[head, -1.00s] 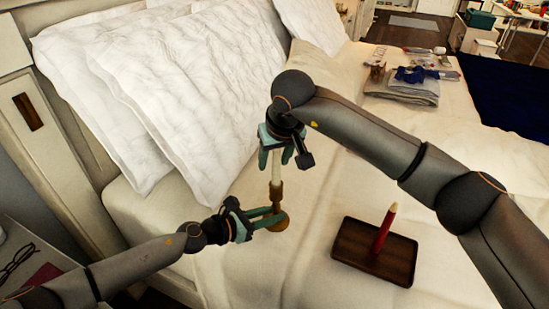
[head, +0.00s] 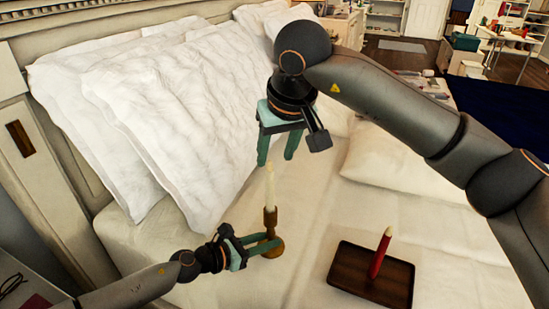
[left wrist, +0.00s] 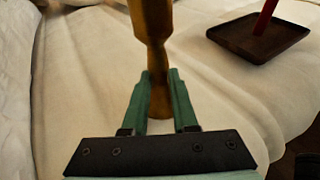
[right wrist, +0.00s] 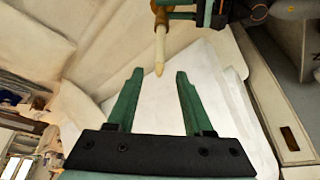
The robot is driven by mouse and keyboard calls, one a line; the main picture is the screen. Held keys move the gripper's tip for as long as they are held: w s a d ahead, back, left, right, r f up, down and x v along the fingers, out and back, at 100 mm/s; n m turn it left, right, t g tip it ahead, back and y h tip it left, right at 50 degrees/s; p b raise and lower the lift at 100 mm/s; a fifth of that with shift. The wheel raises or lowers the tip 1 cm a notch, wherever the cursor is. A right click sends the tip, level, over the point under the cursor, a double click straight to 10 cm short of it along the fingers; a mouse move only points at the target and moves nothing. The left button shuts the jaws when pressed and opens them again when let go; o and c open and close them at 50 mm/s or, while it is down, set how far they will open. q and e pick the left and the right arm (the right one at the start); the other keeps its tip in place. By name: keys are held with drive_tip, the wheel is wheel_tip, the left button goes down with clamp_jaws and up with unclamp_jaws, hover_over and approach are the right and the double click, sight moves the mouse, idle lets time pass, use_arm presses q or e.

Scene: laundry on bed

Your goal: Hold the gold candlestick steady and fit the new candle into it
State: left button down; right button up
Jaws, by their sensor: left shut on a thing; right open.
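The gold candlestick (head: 271,221) stands upright on the bed in the head view, with a white candle (head: 270,186) upright in its top. My left gripper (head: 275,242) is shut on the candlestick's lower stem; the left wrist view shows the stem (left wrist: 160,95) between its fingers. My right gripper (head: 276,157) is open and empty, just above the candle's tip. In the right wrist view the candle (right wrist: 160,52) points toward the gap between the open fingers (right wrist: 155,85). The candle's lower end is hidden inside the holder.
A dark wooden tray (head: 343,277) with a red candle (head: 380,254) standing on it lies to the right on the bed. White pillows (head: 150,110) lean at the headboard, behind the candlestick. Bare sheet (head: 310,225) lies between the candlestick and tray.

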use_arm(q)
drive_tip(key=shift+s+f, duration=0.1)
drive_tip(key=shift+f, duration=0.05)
drive_tip(key=c, duration=0.6)
unclamp_jaws()
drive_tip(key=shift+a, duration=0.15)
